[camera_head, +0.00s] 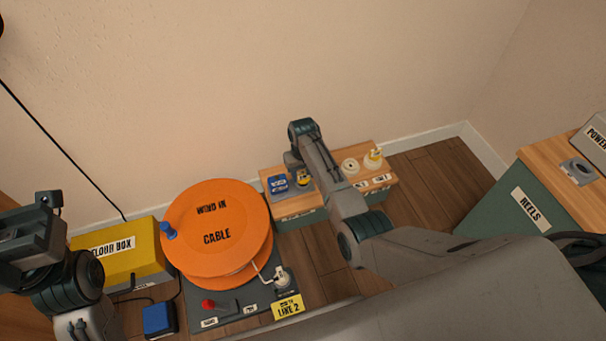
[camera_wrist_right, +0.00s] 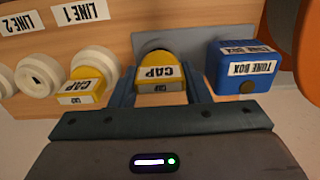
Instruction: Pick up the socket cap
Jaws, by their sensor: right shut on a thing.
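A yellow socket cap (camera_wrist_right: 161,74) marked "CAP" sits between the two blue-grey fingers of my right gripper (camera_wrist_right: 163,92) in the right wrist view. The fingers are shut on its sides. Whether it touches the grey plate behind it I cannot tell. In the head view the cap (camera_head: 304,178) shows just beside my right gripper (camera_head: 298,165), partly hidden by the arm. A second yellow cap (camera_wrist_right: 84,86) is on a white round socket to its left in the wrist view. My left gripper (camera_head: 30,228) is at the left of the head view, away from the caps; its jaws are unclear.
A blue tune box (camera_wrist_right: 242,66) stands close beside the right finger in the wrist view. A bare white socket (camera_wrist_right: 38,78) is further left. An orange cable reel (camera_head: 217,228), yellow floor box (camera_head: 145,265) and green reels cabinet (camera_head: 490,208) stand around the small wooden-topped stand (camera_head: 335,163).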

